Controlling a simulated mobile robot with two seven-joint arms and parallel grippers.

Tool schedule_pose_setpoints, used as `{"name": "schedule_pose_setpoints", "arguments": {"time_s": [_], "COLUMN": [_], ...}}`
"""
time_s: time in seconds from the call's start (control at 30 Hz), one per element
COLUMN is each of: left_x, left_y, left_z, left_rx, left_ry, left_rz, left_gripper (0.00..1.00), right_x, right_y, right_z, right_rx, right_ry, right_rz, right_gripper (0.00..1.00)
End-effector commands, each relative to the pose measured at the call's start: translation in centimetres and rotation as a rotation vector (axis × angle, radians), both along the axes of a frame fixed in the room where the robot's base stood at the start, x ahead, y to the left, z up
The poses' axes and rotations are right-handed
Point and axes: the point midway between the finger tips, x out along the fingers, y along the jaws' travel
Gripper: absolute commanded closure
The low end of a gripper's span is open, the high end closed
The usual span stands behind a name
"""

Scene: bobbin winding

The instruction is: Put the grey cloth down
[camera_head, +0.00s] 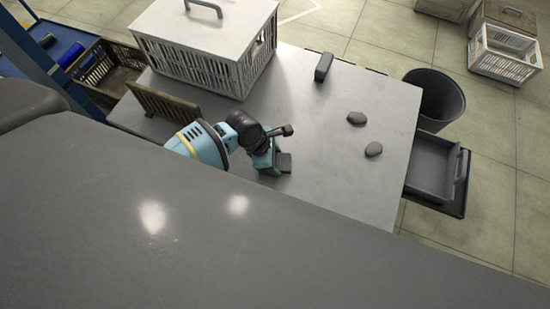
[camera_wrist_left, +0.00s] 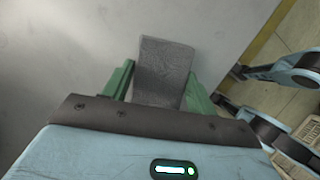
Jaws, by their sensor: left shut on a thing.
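The grey cloth (camera_wrist_left: 164,72) shows in the left wrist view as a flat, grey, finely textured piece between the two green fingers of my left gripper (camera_wrist_left: 160,88). The gripper is shut on it. In the head view my left gripper (camera_head: 272,157) is over the middle of the grey table (camera_head: 335,180), and a small dark grey end of the cloth (camera_head: 283,163) shows at its tip. I cannot tell whether the cloth touches the table. My right gripper cannot be made out in the head view.
A dark bin (camera_head: 436,98) and a grey tray (camera_head: 432,165) stand off the right edge. The table's front right is clear.

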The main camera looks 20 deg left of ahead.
Motion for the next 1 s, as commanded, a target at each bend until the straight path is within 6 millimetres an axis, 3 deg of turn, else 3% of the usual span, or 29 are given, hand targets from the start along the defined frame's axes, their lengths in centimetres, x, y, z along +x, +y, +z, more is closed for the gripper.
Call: {"name": "schedule_pose_setpoints", "arguments": {"time_s": [0.27, 0.3, 0.43, 1.0], "left_x": [-0.39, -0.45, -0.68, -0.74], "left_y": [0.05, 0.05, -0.05, -0.28], "left_z": [-1.24, -1.31, -1.48, -0.72], "left_rx": [0.007, 0.008, 0.007, 0.001], "left_ry": [0.004, 0.005, 0.01, 0.013], "left_rz": [0.001, 0.0, -0.002, -0.003], "left_gripper": [0.6, 0.38, 0.21, 0.21], "right_x": [-0.14, -0.19, -0.39, -0.47], "right_y": [-0.02, -0.02, -0.03, -0.04], "right_z": [-0.16, -0.19, -0.26, -0.32], "right_rx": [-0.001, -0.001, -0.001, -0.001], "right_ry": [0.003, 0.004, 0.008, 0.01], "right_rz": [0.0, 0.0, 0.002, 0.002], "right_gripper": [0.31, 0.31, 0.31, 0.31]}}
